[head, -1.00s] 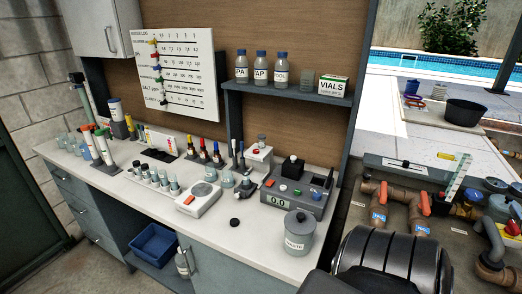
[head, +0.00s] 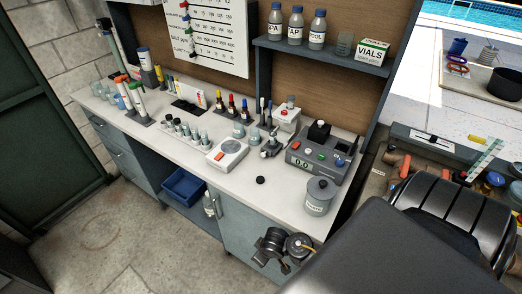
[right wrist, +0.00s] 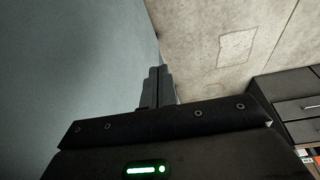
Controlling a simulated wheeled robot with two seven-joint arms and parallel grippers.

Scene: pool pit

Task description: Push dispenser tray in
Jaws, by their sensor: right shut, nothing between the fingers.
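A white dispenser-like box (head: 287,117) stands at the back of the counter in the head view, between the dropper bottles and the grey meter. A small grey piece (head: 272,146) is in front of it; whether this is its tray I cannot tell. My right gripper (right wrist: 158,76) shows in the right wrist view with its fingers together and empty, near a plain blue-grey surface. The dispenser is not seen in that view. My left gripper is not in view.
A blue bin (head: 184,187) sits below. The concrete floor is clear at left.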

